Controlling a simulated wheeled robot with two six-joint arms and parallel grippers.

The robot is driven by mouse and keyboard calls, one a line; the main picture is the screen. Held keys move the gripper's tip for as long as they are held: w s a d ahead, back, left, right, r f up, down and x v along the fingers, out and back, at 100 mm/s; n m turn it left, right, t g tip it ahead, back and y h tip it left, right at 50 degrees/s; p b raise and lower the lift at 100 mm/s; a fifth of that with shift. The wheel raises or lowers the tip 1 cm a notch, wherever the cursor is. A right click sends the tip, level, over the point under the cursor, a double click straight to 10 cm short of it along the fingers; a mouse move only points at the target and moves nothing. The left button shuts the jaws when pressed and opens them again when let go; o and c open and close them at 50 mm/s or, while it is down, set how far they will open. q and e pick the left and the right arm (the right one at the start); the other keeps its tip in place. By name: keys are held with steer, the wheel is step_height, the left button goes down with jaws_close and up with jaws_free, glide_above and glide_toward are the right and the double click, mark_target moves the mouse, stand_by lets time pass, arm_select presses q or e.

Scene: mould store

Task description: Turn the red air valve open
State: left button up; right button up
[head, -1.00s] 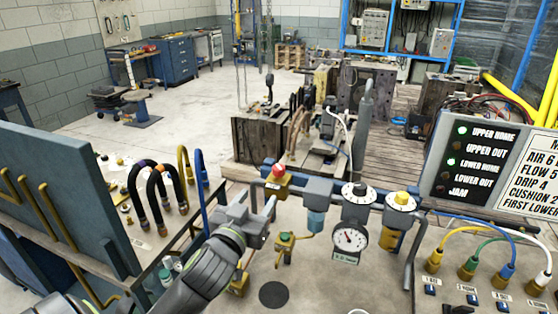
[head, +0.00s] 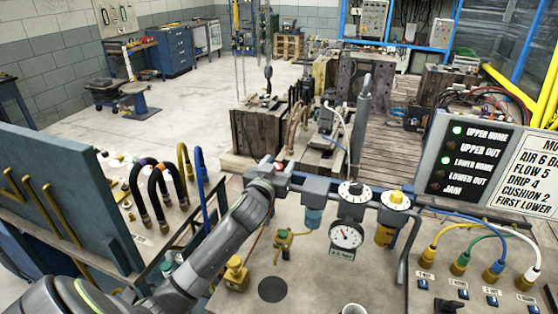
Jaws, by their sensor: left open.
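The red air valve (head: 281,166) sits at the left end of the grey air line above the bench. Only a small red part of it shows. My left gripper (head: 272,166) reaches up from the lower left and is at the valve, covering most of it. Its jaws are open. Whether a finger touches the valve cannot be told. My right gripper is not in view.
Black hoses (head: 160,188) and a blue panel (head: 62,198) stand at left.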

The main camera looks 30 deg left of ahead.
arm_select(q)
steer(key=shift+w, duration=0.5)
steer(key=shift+a, duration=0.1)
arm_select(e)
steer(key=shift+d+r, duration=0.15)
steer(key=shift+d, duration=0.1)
arm_select(q)
steer(key=shift+c, duration=0.4)
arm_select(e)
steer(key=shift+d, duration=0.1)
